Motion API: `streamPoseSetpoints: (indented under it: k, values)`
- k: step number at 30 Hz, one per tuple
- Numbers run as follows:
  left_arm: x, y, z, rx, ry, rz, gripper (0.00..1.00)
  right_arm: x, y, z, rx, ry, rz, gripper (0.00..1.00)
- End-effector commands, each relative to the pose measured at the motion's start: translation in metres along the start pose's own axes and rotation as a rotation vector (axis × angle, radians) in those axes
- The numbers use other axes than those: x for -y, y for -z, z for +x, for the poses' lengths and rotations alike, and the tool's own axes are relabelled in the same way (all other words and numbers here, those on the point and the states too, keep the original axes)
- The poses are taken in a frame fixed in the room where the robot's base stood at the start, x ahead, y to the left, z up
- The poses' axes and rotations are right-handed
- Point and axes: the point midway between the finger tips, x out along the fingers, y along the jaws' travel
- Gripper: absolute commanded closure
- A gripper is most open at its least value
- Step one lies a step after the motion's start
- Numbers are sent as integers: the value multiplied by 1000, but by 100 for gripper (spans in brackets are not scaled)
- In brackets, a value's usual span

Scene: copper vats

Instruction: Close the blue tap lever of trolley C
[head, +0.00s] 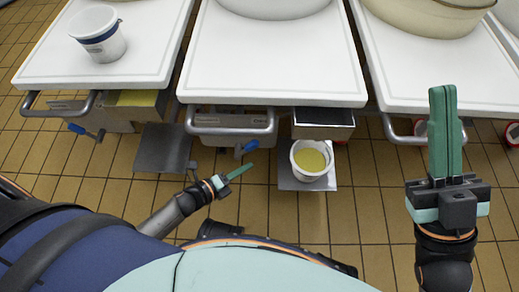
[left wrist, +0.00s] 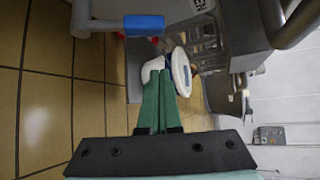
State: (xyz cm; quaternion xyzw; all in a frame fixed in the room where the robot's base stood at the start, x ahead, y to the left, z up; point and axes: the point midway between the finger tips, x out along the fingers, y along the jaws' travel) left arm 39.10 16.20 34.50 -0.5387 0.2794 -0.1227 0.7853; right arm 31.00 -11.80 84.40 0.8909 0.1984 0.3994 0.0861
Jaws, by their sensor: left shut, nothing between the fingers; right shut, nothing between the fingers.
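A blue tap lever (head: 247,147) sticks out under the front rail of the middle trolley (head: 275,55). A second blue lever (head: 76,128) shows under the left trolley (head: 100,60). The trolley labels are too small to read, so I cannot tell which one is C. My left gripper (head: 250,166) is shut and empty, just below and in front of the middle lever, apart from it. In the left wrist view a blue lever (left wrist: 143,25) lies above the shut green fingers (left wrist: 160,72), a little to their left. My right gripper (head: 442,90) is shut and empty at the right.
A white bucket with yellow liquid (head: 310,158) stands on a low grey plate (head: 326,177) right of the middle lever. An empty grey plate (head: 163,148) is left of it. Another white bucket (head: 98,34) stands on the left trolley. Tiled floor (head: 300,215) is free in front.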

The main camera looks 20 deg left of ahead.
Motion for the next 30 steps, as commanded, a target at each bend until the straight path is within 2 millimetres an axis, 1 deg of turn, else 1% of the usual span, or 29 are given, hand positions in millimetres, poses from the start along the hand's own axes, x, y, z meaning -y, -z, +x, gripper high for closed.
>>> streamPoseSetpoints:
  k: [7,11,14,21,25,26,27,30]
  values:
    - [0,0,1,1,0,-2,100,0,0,0,1,0,0,100]
    - [-1,0,11,1,0,-3,100,2,-4,-4,3,1,-2,100]
    - [-2,0,28,2,2,-2,100,5,-10,-8,7,4,-6,100]
    - [-3,0,81,2,2,-3,100,15,-28,-24,21,13,-22,100]
    - [-3,0,106,2,1,-2,100,20,-37,-32,29,20,-33,100]
    - [-2,-8,96,3,-5,1,100,19,-34,-28,31,21,-32,100]
    - [-1,-13,90,3,-4,3,100,19,-34,-27,33,21,-30,100]
    - [-1,-22,83,1,-3,1,100,19,-33,-27,31,19,-28,100]
